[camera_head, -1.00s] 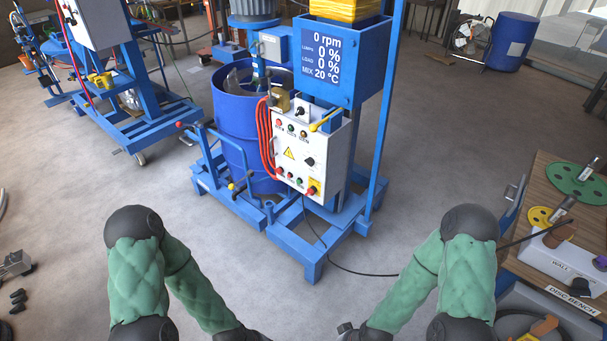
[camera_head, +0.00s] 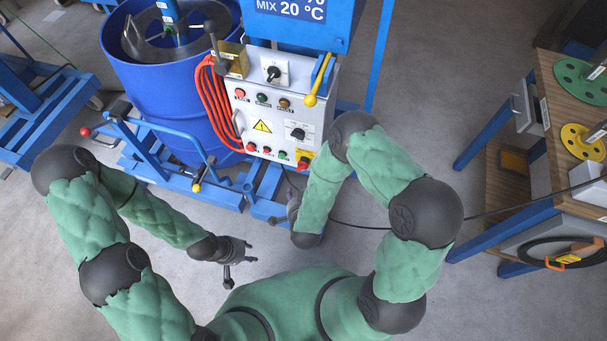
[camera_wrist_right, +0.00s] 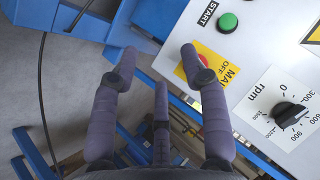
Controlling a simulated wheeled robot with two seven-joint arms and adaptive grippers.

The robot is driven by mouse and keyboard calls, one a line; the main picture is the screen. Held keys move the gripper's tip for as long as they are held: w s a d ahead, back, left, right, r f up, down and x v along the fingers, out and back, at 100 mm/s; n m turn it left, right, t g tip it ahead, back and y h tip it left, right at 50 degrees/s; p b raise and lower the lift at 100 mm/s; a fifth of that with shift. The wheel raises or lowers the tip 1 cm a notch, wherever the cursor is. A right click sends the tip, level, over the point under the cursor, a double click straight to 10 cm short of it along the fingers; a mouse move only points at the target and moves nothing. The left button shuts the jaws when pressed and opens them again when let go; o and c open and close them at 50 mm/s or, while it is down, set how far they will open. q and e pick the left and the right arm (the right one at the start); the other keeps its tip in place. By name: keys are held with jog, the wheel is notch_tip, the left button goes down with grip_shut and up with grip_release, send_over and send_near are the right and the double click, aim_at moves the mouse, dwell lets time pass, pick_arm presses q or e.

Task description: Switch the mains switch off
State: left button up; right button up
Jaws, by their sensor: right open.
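The white control box (camera_head: 272,118) has a red mains switch (camera_head: 303,162) on a yellow plate at its lower right corner. My left gripper (camera_head: 240,262) is open and empty, low over the floor.
The blue mixer frame and drum (camera_head: 170,90) stand behind and left of the box. Red cables (camera_head: 207,95) hang at its left side. A yellow-knobbed lever (camera_head: 311,99) juts out at its right. A black rpm dial (camera_wrist_right: 288,113) is near my right fingers. A wooden bench (camera_head: 540,150) stands right.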

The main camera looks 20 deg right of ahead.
aim_at(302, 168)
notch_tip(302, 168, up, 3)
jog(key=s+d+m+t+h+b, duration=0.1)
jog(key=s+d+m+t+h, duration=0.1)
jog(key=m+t+h, duration=0.15)
jog(key=b+x, duration=0.4)
jog(key=x, duration=0.6)
jog(key=shift+w+a+r, duration=0.25)
jog(key=shift+w, duration=0.05)
jog(key=shift+n, duration=0.25)
jog(key=shift+c, duration=0.3)
grip_shut()
